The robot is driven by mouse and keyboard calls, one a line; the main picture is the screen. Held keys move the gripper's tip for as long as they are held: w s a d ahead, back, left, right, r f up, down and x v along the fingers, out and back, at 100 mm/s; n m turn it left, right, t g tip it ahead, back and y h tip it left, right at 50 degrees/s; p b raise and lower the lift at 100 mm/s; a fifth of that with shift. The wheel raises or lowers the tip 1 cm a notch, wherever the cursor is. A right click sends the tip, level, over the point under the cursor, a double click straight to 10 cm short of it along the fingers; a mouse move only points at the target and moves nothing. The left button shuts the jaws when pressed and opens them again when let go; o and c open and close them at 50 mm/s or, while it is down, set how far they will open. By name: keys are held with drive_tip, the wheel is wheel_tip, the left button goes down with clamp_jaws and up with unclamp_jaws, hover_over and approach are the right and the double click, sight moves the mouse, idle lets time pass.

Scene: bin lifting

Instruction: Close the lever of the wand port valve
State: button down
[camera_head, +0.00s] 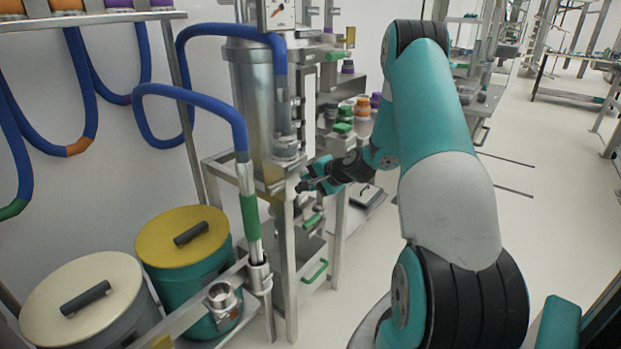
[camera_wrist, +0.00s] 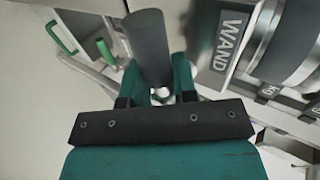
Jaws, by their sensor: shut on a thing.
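My gripper (camera_wrist: 160,93) is shut on the dark cylindrical lever handle (camera_wrist: 148,42) of the wand port valve, which stands out between its teal fingers in the wrist view. A grey plate reading WAND (camera_wrist: 231,42) is just right of the handle, beside the round metal port (camera_wrist: 288,45). In the head view, my gripper (camera_head: 312,184) is at the metal stand below the steel hopper (camera_head: 255,100). There the lever is too small to tell its angle, and my wrist partly hides the valve.
A wand with a green grip (camera_head: 250,215) and blue hose stands in a holder at the left. A yellow-lidded bin (camera_head: 182,250) and a cream-lidded bin (camera_head: 85,295) are at lower left. Green handles (camera_head: 315,271) are low on the stand. Clear floor (camera_head: 545,230) lies right.

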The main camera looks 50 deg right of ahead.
drive_tip(key=shift+m+y, duration=0.3)
idle(0.4)
drive_tip(key=c, duration=0.9)
unclamp_jaws()
drive_tip(key=shift+r, duration=0.1)
drive_tip(key=v, duration=1.7)
drive_tip(key=shift+s+r+b, duration=0.1)
drive_tip(key=shift+s+b, duration=0.1)
drive_tip(key=shift+b, duration=0.1)
